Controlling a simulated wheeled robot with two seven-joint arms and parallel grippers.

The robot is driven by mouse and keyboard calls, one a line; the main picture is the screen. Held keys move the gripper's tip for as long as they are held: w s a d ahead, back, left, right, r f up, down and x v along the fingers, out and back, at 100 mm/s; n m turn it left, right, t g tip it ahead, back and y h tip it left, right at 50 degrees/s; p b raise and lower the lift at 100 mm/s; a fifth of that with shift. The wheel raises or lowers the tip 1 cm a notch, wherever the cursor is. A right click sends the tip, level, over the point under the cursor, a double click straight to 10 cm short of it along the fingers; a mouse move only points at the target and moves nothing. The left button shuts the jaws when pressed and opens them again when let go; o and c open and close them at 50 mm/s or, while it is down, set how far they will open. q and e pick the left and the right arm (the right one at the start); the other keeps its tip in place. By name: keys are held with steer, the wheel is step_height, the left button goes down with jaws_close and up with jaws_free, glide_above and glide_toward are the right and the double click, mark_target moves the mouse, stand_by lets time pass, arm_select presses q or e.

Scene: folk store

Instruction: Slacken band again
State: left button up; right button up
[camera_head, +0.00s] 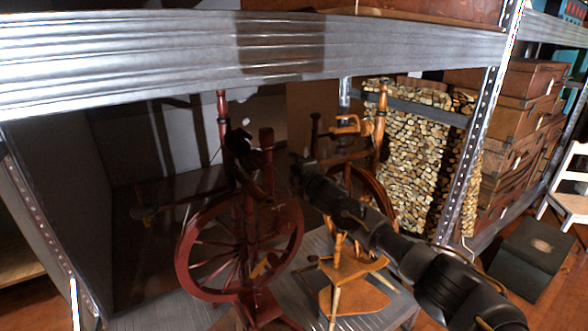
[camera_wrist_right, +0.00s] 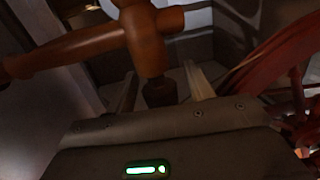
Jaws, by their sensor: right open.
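A dark red spinning wheel (camera_head: 183,252) stands on the shelf in the head view, its big wheel upright; part of a red wheel also shows at the right of the wrist view (camera_wrist_right: 296,65). My right gripper (camera_head: 298,172) is beside its upper parts, in front of a second, lighter wooden spinning wheel. In the wrist view the right gripper (camera_wrist_right: 161,76) is open, and the dark lower end of a turned wooden piece (camera_wrist_right: 148,40) shows between its fingers. Contact cannot be told. The drive band is not clear. My left gripper is out of view.
The lighter spinning wheel (camera_head: 350,268) stands close on the right. A metal shelf beam (camera_head: 180,62) crosses above, and a perforated post (camera_head: 478,130) rises at right. Stacked firewood (camera_head: 425,150) and brown cases (camera_head: 520,120) lie beyond. A dark box (camera_head: 530,255) is on the floor.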

steer(key=shift+w+a, duration=0.1)
steer(key=shift+w, duration=0.15)
steer(key=c, duration=1)
